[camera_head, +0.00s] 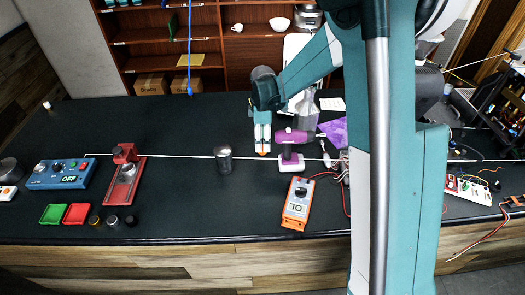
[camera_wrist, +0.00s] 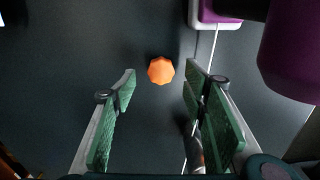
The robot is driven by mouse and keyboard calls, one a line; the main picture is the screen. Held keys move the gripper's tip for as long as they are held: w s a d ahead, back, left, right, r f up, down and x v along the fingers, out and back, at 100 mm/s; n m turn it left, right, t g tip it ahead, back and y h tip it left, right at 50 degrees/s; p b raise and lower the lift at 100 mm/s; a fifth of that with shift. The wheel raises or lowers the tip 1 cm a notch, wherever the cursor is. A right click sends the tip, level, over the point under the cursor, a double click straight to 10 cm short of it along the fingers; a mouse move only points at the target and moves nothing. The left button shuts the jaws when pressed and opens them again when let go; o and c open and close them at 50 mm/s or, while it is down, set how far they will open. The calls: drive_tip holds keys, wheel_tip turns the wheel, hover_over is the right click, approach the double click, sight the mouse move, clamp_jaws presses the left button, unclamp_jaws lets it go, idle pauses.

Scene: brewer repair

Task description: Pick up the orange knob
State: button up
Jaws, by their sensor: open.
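The orange knob (camera_wrist: 161,70) is a small faceted piece on the dark tabletop in the wrist view. It lies just beyond my open fingertips, roughly centred between them. In the head view the knob (camera_head: 263,154) shows as a small orange spot right below my gripper (camera_head: 262,143). My gripper points down over the table, and its green-padded fingers (camera_wrist: 160,82) are spread apart with nothing between them. How high the fingertips are above the table is hard to tell.
A purple drill (camera_head: 291,140) stands close to the right of my gripper. A dark metal cylinder (camera_head: 223,159) stands to the left. An orange multimeter (camera_head: 298,203) lies nearer the front edge. A thin white cord runs across the table. Free room lies at the back left.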

drive_tip(key=shift+f, duration=2.05)
drive_tip(key=c, duration=1)
